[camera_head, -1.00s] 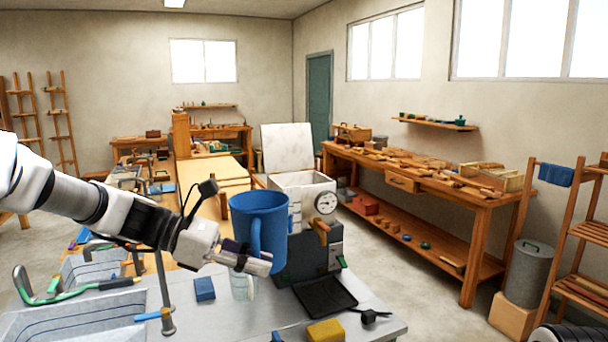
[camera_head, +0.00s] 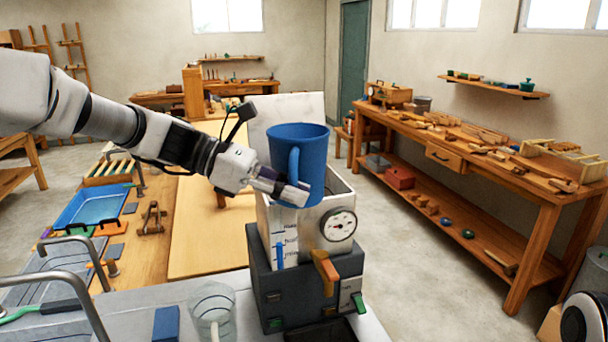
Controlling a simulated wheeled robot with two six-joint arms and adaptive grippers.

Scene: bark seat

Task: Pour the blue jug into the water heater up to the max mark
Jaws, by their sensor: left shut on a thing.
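The blue jug (camera_head: 312,150) is upright in the head view, held by its handle in my left gripper (camera_head: 295,190). The gripper is shut on the handle, on the jug's left side. The jug is above the open top of the water heater (camera_head: 277,230), overlapping its rear rim in the picture. The heater is a white box with a round dial, a blue level strip on its front, an orange tap and a raised white lid (camera_head: 283,112) behind. It sits on a dark grey base (camera_head: 290,295). The water levels inside jug and heater are hidden. My right gripper is not in view.
A clear glass jar (camera_head: 212,308) and a blue block (camera_head: 166,324) stand on the counter left of the base. A metal sink with a tap (camera_head: 75,245) lies at the left. A blue tray (camera_head: 92,207) is beyond it. A long wooden workbench (camera_head: 545,200) runs along the right.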

